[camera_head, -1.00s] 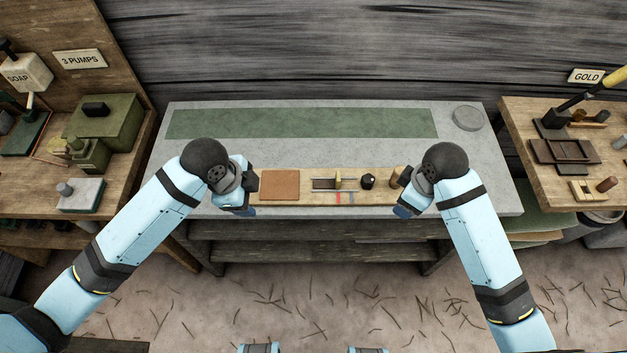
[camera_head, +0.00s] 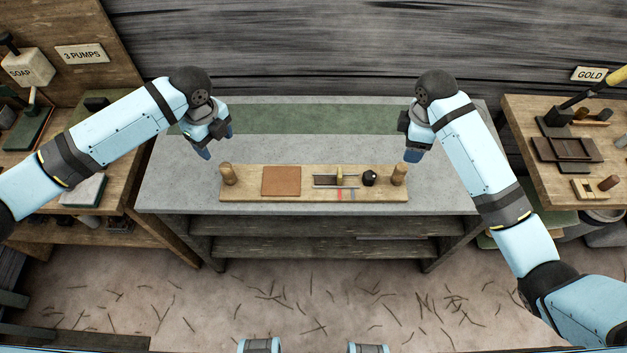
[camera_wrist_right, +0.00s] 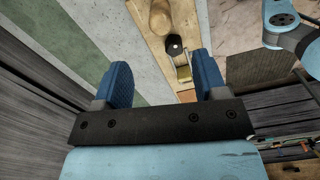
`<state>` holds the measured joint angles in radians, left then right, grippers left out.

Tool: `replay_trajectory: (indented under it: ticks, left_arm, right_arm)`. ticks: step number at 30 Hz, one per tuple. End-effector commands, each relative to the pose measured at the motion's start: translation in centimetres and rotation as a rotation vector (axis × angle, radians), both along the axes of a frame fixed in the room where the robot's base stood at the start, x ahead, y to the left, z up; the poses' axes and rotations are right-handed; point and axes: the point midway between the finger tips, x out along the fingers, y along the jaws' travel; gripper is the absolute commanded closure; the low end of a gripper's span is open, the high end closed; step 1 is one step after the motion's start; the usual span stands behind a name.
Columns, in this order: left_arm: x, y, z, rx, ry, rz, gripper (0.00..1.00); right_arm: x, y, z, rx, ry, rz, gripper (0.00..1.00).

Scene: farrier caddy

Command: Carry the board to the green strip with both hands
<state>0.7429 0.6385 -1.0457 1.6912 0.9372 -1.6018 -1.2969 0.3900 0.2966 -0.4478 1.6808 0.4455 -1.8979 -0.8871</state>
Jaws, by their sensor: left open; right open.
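The wooden board (camera_head: 247,183) lies flat on the grey bench along its front edge. An upright wooden handle stands at each end, the left one (camera_head: 228,175) and the right one (camera_head: 399,175). The board bears a brown leather square (camera_head: 281,181), a small metal-railed tool (camera_head: 330,181) and a black knob (camera_head: 369,178). The green strip (camera_head: 310,120) runs along the bench behind it. My left gripper (camera_head: 217,145) is open and empty, raised near the left handle. My right gripper (camera_head: 409,151) is open and empty near the right handle; its spread blue fingers show in the right wrist view (camera_wrist_right: 163,80).
The bench top (camera_head: 190,180) is bare between board and strip. A side table with a soap dispenser (camera_head: 28,68) stands left; another with a dark tray (camera_head: 566,149) stands right. A dark plank wall (camera_head: 320,40) rises behind the bench.

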Motion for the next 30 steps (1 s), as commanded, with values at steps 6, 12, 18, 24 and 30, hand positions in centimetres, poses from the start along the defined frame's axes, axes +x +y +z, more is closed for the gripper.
replay_trajectory:
  ticks: [6,12,18,24,30]
  left_arm:
    - [-0.1,0.0,-3.3,0.001,0.003,0.002,0.35]
    - [-0.1,0.0,-7.3,0.001,0.004,0.002,0.35]
    - [-0.1,0.0,-10.8,0.001,0.002,0.001,0.35]
    - [-0.1,0.0,-12.9,0.000,0.001,0.002,0.35]
    - [0.0,-0.1,-13.4,-0.001,0.000,0.000,0.35]
  right_arm:
    - [-0.1,0.0,-3.3,0.000,0.005,-0.002,0.35]
    - [-0.1,0.1,-7.3,0.001,0.005,-0.002,0.35]
    - [-0.1,0.0,-10.8,0.000,0.003,-0.002,0.35]
    - [-0.1,0.1,-12.9,0.001,0.001,-0.001,0.35]
    - [-0.1,0.0,-13.4,0.000,0.001,-0.001,0.35]
